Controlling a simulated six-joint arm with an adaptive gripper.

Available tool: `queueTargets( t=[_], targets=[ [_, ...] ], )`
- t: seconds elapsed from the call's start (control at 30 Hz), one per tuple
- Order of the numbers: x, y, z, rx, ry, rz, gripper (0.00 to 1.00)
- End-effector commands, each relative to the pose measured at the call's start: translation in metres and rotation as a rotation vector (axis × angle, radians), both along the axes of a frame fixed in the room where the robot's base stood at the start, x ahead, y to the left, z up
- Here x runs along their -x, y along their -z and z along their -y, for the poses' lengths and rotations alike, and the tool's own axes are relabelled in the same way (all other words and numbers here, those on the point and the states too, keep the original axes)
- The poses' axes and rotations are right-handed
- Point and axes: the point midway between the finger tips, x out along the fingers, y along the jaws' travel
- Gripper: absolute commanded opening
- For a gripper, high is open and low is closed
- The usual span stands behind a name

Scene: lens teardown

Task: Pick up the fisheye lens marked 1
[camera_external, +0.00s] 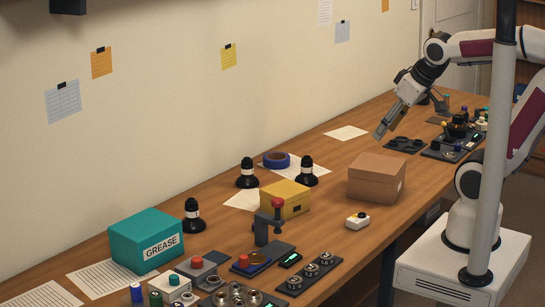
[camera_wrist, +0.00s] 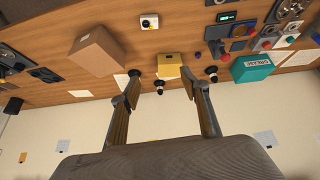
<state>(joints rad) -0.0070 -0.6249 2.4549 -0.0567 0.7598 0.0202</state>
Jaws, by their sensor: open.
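Three black, upright, dome-topped pieces with pale bands stand on the bench and look like lenses. One (camera_external: 247,174) is behind the yellow box, one (camera_external: 307,173) is right of it near the blue tape, and one (camera_external: 193,216) stands beside the teal box. I cannot read a number on any of them, so I cannot tell which is marked 1. Dark pieces also show small near the yellow box in the wrist view (camera_wrist: 160,87).
A cardboard box (camera_external: 377,178), yellow box (camera_external: 285,200) and teal grease box (camera_external: 147,238) stand on the wooden bench. Black trays (camera_external: 405,145) lie at the far end. The wall runs along the back.

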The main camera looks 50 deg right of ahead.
Motion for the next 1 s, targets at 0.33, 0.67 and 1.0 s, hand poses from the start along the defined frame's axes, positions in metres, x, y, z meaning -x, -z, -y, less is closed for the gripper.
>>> queueTargets(
  t=[0.33, 0.67, 1.0],
  targets=[
    [-0.084, -0.004, 0.005, 0.057, -0.033, 0.09, 0.46],
    [-0.161, 0.002, -0.001, 0.095, -0.09, 0.181, 0.46],
    [-0.234, 0.019, -0.018, 0.107, -0.172, 0.269, 0.46]
  ],
)
